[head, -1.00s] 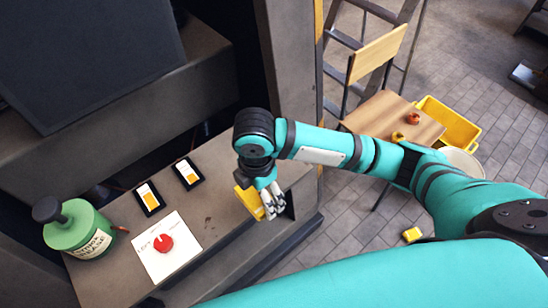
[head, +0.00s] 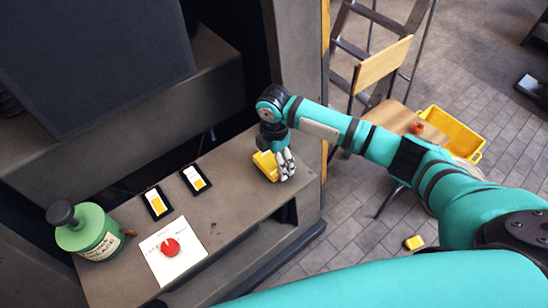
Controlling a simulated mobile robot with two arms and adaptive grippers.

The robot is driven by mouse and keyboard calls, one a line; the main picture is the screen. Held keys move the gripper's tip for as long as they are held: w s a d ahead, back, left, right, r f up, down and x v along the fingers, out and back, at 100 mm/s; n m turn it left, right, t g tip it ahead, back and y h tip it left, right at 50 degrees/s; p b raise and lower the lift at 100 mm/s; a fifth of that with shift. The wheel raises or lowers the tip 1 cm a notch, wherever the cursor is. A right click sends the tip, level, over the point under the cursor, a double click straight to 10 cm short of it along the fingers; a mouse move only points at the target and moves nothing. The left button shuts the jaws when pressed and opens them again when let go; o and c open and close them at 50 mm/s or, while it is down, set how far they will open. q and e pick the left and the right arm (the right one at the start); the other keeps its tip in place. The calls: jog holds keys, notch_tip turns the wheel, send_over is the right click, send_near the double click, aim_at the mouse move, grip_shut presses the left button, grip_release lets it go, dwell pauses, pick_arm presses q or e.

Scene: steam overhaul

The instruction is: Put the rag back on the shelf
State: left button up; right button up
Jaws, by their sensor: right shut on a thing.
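My right gripper (head: 286,165) reaches in from the right and is shut on the yellow rag (head: 264,166). The rag looks like a folded yellow block, and the fingers cover its right side. It is over the right end of the grey shelf (head: 232,208). I cannot tell whether the rag touches the shelf surface. My left gripper is not in view.
On the shelf are a green grease can (head: 88,232), two dark-framed cards (head: 156,203) and a white sheet with a red piece (head: 170,247).

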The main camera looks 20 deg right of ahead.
aim_at(274, 160)
jog(key=shift+f, duration=0.2)
jog(key=o, duration=0.8)
jog(key=shift+f, duration=0.1)
jog(key=shift+c, duration=0.2)
notch_tip(274, 160, up, 12)
jog(key=shift+b, duration=0.4)
